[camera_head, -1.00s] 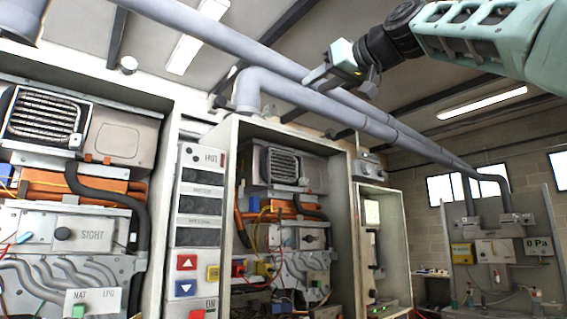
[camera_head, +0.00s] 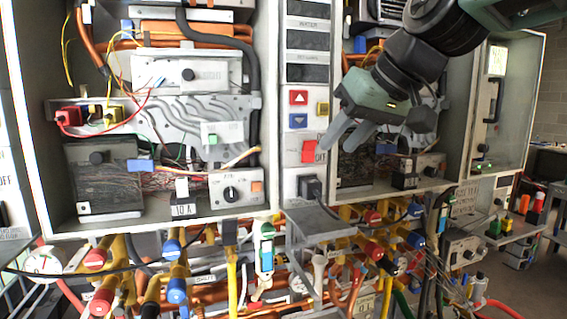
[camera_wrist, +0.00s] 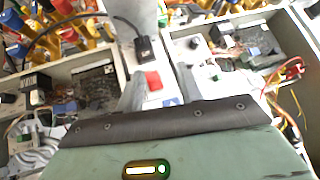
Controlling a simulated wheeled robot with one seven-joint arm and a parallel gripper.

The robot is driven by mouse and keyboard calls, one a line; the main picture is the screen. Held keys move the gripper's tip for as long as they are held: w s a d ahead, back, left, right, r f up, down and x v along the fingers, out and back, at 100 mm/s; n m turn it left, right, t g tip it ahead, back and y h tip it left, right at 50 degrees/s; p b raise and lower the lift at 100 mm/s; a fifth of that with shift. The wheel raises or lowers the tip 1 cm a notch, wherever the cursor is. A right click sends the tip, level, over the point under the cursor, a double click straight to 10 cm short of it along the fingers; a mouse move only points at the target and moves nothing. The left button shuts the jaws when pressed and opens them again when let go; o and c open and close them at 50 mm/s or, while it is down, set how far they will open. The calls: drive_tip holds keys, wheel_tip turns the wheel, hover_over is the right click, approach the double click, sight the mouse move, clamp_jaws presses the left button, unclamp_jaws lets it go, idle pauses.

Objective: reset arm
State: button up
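My gripper (camera_head: 335,148) is in front of the narrow control panel between two heater cabinets. Its two grey fingers point down and left, near the red rocker switch (camera_head: 309,150). In the wrist view, my gripper (camera_wrist: 160,72) has its fingers apart, with nothing held between them. The red switch (camera_wrist: 153,80) shows in the gap between the fingers. I cannot tell how far the fingertips are from the panel.
The left heater cabinet (camera_head: 271,100) stands open beside the panel. Pipes and valves with red caps (camera_head: 96,258) and blue caps (camera_head: 177,290) crowd the space below. The floor at far right looks clear.

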drive_tip(key=s+a+f+n+g+h, duration=0.1)
drive_tip(key=s+f+g, duration=0.1)
drive_tip(key=s+f, duration=0.5)
drive_tip(key=s+f+g+h, duration=0.1)
drive_tip(key=s+f, duration=0.4)
drive_tip(key=f, duration=0.4)
drive_tip(key=s+d+f+g+h, duration=0.1)
drive_tip(key=s+d+f, duration=0.1)
drive_tip(key=s+f, duration=0.4)
drive_tip(key=s+d+f+n+g+h, duration=0.1)
drive_tip(key=s+d+f+g, duration=0.1)
drive_tip(key=s+f, duration=0.4)
drive_tip(key=shift+s+d+f+n+h, duration=0.15)
drive_tip(key=shift+s+d+n+h, duration=0.2)
drive_tip(key=shift+s+d, duration=0.3)
drive_tip(key=shift+w+d, duration=0.15)
